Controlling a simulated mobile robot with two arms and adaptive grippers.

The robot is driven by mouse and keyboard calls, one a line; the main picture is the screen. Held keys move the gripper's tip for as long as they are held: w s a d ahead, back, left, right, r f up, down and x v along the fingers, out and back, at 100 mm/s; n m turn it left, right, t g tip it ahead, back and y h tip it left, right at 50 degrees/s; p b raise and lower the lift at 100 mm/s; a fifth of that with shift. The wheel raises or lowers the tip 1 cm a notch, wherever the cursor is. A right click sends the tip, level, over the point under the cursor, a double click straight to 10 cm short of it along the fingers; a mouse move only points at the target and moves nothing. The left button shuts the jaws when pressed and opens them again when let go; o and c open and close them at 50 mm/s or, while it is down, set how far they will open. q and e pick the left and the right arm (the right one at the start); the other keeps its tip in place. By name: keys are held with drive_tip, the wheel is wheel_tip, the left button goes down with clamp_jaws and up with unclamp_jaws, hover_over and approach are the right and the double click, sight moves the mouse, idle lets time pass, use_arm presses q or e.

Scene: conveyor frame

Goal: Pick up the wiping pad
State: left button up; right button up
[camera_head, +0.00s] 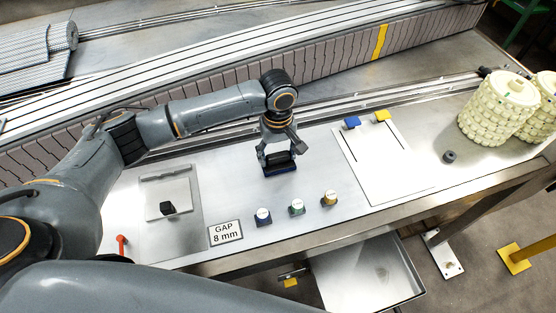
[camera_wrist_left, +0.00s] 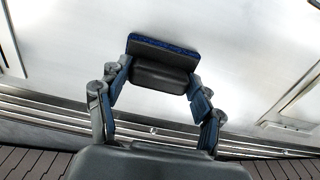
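The wiping pad (camera_head: 281,169) has a dark handle block over a blue-edged pad. It is at the middle of the metal table, and I cannot tell whether it rests on the surface or is just above it. The left wrist view shows the blue pad edge (camera_wrist_left: 163,43) and the black handle (camera_wrist_left: 160,78). My left gripper (camera_head: 280,157) points down over it, one finger against each end of the handle, with no clear gap. The fingers also show in the left wrist view (camera_wrist_left: 160,73). My right gripper is not in view.
Three knobs, blue (camera_head: 263,216), green (camera_head: 296,207) and yellow (camera_head: 329,198), stand in front of the pad, beside a "GAP 8 mm" sign (camera_head: 225,233). A white sheet (camera_head: 385,170) lies to the right. Pale cog stacks (camera_head: 495,108) stand far right. The conveyor (camera_head: 330,60) runs behind.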

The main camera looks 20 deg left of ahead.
sight(278, 156)
use_arm(q)
drive_tip(key=c, duration=0.6)
drive_tip(key=shift+r, duration=0.6)
drive_tip(key=shift+s+r, duration=0.2)
drive_tip(key=shift+r, duration=1.05)
drive_tip(key=s+r, duration=0.3)
drive_tip(key=s, duration=0.1)
drive_tip(key=s+d+r, duration=0.1)
drive_tip(key=s+r, duration=0.2)
drive_tip(key=s, duration=0.2)
drive_tip(key=s+d+r+p, duration=0.1)
drive_tip(key=s+r, duration=0.2)
drive_tip(key=s, duration=0.1)
drive_tip(key=shift+s+r, duration=0.2)
drive_tip(key=shift+s, duration=0.05)
